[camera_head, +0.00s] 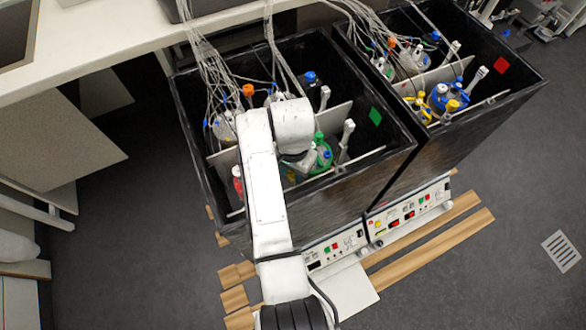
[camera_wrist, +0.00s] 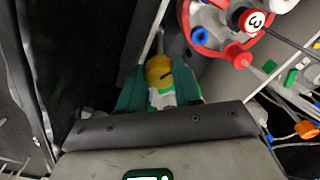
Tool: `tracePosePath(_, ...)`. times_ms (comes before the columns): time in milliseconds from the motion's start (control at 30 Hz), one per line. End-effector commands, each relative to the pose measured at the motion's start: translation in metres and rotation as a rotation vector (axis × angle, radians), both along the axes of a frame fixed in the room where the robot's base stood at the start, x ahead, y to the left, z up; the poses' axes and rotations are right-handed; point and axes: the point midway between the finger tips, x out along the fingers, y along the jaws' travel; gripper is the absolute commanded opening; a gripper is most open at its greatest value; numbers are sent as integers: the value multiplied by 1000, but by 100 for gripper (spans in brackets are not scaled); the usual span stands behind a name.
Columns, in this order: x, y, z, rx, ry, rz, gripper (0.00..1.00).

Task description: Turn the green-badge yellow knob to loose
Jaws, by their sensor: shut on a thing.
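The yellow knob (camera_wrist: 158,70) shows in the wrist view between the green fingers of my gripper (camera_wrist: 158,85). The fingers are shut on it from both sides, and a bit of white and green shows just below it. My arm hides the knob and the fingertips there. A green-lidded vessel (camera_head: 322,157) stands just right of my wrist. I cannot tell which way the knob is turned.
A red-lidded vessel (camera_wrist: 204,38) with a cap marked 3 is close by in the wrist view. Cables and tubes (camera_head: 212,60) hang into the left box. The right black box (camera_head: 520,90) bears a red badge (camera_head: 501,65). Open floor (camera_head: 500,270) lies at right.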

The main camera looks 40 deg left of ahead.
Motion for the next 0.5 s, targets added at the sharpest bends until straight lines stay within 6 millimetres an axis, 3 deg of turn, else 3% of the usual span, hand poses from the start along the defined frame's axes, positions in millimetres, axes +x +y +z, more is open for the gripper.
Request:
tracePosePath(267,0,0,2,-2,1,75,3)
tracePosePath(500,1,-1,3,-2,1,249,3)
